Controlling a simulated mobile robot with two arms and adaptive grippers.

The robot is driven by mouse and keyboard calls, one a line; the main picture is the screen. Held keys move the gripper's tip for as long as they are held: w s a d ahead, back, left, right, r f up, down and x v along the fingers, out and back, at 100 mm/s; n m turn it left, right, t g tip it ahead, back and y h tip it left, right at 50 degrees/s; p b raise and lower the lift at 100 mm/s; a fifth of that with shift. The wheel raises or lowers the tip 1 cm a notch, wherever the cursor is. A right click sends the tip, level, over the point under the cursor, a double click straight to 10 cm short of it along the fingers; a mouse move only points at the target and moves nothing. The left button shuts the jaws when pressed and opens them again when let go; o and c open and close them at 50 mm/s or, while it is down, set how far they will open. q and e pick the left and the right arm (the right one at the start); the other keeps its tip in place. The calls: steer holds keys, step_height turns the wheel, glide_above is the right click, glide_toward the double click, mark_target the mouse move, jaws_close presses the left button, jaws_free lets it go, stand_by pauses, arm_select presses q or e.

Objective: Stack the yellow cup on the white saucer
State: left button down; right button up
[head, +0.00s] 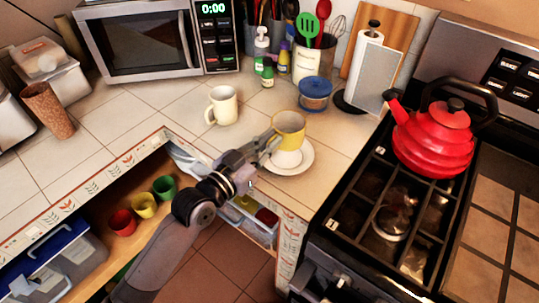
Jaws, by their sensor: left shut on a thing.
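The yellow cup (289,123) is upright, with its pale inside facing up, near the counter's front edge. My left gripper (271,143) is shut on its left side, and the fingers hide part of that side. The white saucer (304,163) lies on the tiled counter directly under the cup. A white rounded shape shows between the cup and the saucer's rim; I cannot tell whether it touches the cup. My right gripper is out of view.
The red kettle (433,137) is on the stove at right. An open shelf below holds small coloured cups (143,206). Counter tiles between the mug and microwave (140,42) are clear.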

arm_select(q)
steer(key=shift+f, duration=2.15)
steer(key=shift+f+b, duration=0.5)
steer(key=c, duration=1.7)
jaws_free()
steer(key=shift+s+r+p, duration=0.1)
steer(key=shift+r+p, duration=0.35)
steer(key=shift+r, duration=0.1)
steer(key=b+v, duration=0.2)
steer(key=v, duration=1)
